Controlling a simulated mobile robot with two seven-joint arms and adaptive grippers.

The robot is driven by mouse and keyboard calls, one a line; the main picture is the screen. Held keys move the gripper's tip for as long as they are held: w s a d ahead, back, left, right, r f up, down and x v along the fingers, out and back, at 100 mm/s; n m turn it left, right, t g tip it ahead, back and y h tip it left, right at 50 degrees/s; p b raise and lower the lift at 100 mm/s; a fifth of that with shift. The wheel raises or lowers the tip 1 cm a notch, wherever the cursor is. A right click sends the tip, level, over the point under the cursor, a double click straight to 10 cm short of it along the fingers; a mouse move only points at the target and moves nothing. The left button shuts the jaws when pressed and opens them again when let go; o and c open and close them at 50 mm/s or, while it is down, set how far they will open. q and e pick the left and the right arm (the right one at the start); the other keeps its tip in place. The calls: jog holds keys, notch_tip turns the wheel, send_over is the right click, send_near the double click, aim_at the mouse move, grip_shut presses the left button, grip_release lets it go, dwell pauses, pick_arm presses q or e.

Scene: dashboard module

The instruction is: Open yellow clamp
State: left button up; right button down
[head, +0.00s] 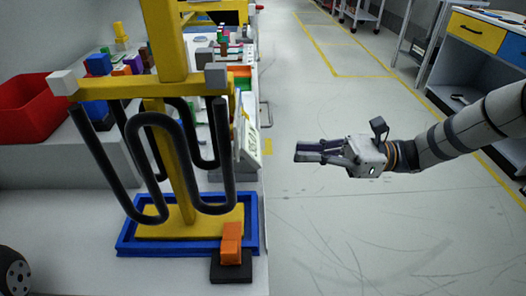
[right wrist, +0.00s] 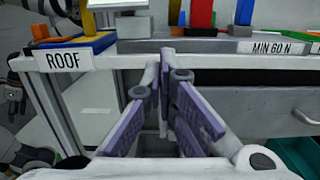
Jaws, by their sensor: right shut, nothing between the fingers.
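A yellow stand (head: 176,150) with a yellow crossbar (head: 140,88) rises from a blue-rimmed base on the left table. A bent black hose (head: 160,120) hangs at the crossbar, which has a pale block (head: 62,83) at its left end and a grey block (head: 215,77) at its right end. I cannot tell which yellow part is the clamp. My right gripper (head: 298,152) is shut and empty over the aisle, to the right of the stand and apart from it. In the right wrist view its fingers (right wrist: 165,58) meet in front of a table edge. My left gripper is not in view.
An orange block (head: 231,243) sits on a black pad at the stand's base. A red bin (head: 27,108) and several coloured blocks are behind. The aisle floor (head: 330,220) is clear.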

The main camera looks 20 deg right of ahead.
jog(key=w+a+r, duration=0.3)
jog(key=a+r, duration=0.1)
jog(key=a, duration=0.4)
jog(key=shift+w+t+y+p, duration=0.25)
jog(key=shift+t+y+p, duration=0.05)
jog(key=shift+y+p, duration=0.15)
jog(key=shift+r, duration=0.1)
